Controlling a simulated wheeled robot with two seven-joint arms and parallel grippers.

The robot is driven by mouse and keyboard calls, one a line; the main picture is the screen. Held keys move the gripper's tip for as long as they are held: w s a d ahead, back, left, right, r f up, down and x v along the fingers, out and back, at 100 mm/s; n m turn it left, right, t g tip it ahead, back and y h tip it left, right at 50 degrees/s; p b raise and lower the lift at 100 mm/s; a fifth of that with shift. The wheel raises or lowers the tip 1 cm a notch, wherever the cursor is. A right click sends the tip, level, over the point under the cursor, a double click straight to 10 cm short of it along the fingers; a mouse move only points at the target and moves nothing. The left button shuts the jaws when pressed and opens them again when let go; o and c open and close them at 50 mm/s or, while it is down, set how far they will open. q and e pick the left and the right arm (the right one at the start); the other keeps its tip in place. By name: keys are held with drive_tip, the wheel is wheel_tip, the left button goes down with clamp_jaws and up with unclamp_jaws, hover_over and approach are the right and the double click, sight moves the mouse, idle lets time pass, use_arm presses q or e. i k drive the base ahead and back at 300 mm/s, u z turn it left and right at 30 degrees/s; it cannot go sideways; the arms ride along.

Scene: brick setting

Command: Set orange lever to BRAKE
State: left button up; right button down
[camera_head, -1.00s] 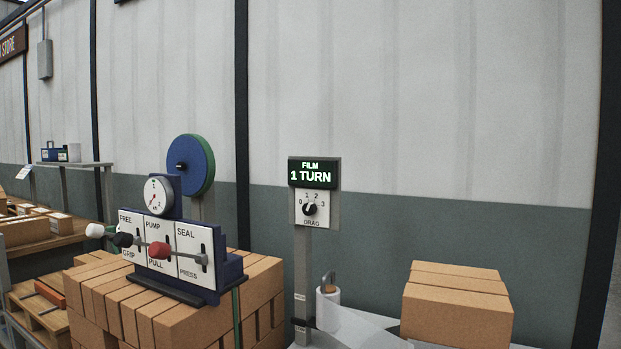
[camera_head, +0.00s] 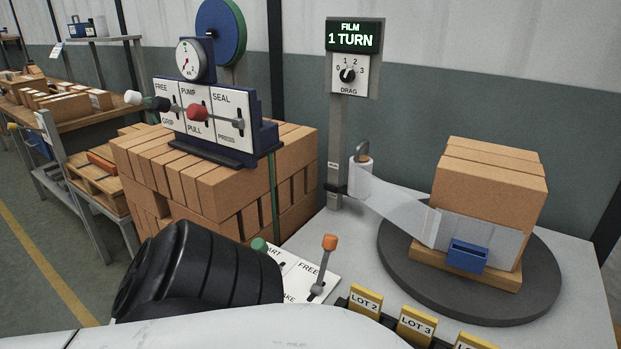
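The orange lever (camera_head: 329,243) stands on a small white panel (camera_head: 318,291) on the grey table, low in the middle of the head view. Its orange knob is up, on the side of the FREE label. The lower label is partly hidden and shows only "AKE". A green knob (camera_head: 259,244) sits left of it, by a label ending in "ART". A black ribbed part of my arm covers the panel's left side, and a white part of my body covers the bottom edge. Neither of my grippers shows in the view.
A round dark turntable (camera_head: 386,250) on the right carries a brown brick stack (camera_head: 489,186) with film and a blue holder (camera_head: 467,256). Yellow LOT tags (camera_head: 366,299) line the table's front. A blue strapping machine (camera_head: 265,139) stands on bricks at left.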

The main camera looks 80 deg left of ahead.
sight(330, 242)
drive_tip(key=u, duration=1.7)
drive_tip(key=k, duration=1.25)
drive_tip(key=z, duration=0.95)
drive_tip(key=i, duration=1.1)
drive_tip(key=u, duration=0.85)
